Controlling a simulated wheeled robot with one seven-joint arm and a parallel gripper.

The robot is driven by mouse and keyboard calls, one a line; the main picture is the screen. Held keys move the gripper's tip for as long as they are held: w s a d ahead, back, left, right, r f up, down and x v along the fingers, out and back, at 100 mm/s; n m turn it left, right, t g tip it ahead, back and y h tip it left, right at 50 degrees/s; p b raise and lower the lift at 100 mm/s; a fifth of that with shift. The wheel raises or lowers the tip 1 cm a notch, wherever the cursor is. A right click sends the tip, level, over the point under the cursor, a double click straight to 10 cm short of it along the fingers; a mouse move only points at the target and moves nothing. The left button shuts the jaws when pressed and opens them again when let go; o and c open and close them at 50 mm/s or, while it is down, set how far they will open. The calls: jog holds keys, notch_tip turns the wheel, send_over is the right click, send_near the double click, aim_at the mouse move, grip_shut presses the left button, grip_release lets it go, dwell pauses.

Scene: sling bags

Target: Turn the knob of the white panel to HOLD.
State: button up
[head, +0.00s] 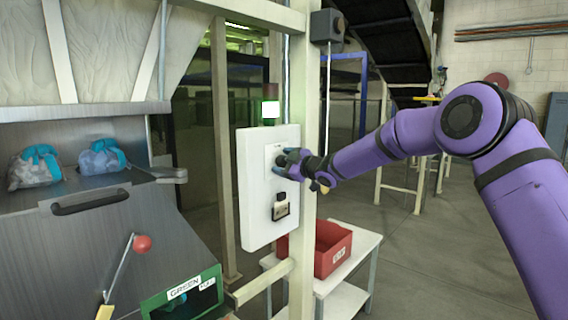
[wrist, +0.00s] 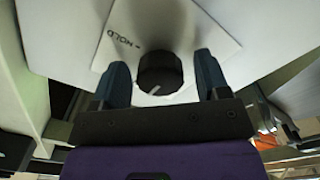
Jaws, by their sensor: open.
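The white panel (head: 257,200) is mounted on a cream post in the middle of the head view. In the wrist view, its black round knob (wrist: 160,73) sits on a white label plate (wrist: 190,22). A pale pointer line shows on the knob's lower edge, pointing away from the printed word HOLD (wrist: 123,37) at the upper left. My gripper (wrist: 160,82) is open, with one finger on each side of the knob and a visible gap beside it. In the head view, my gripper (head: 287,160) is at the panel's upper part and mostly hides the knob.
Below the knob, the panel carries a small dark device with a tag (head: 281,207). A lit green-white lamp (head: 270,108) stands above it. A red bin (head: 332,248) sits on a white table behind. At left, a metal chute holds two bagged items (head: 102,158) and a red-ball lever (head: 142,243).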

jog(key=shift+c, duration=0.5)
jog(key=c, duration=0.8)
jog(key=shift+c, duration=0.2)
jog(key=shift+m, duration=0.3)
jog(key=m, duration=0.3)
jog(key=shift+m, duration=0.3)
jog(key=m, duration=0.4)
jog(key=shift+m, duration=0.4)
jog(key=m, duration=0.5)
jog(key=shift+f+m, duration=0.1)
jog(key=shift+m, duration=1.8)
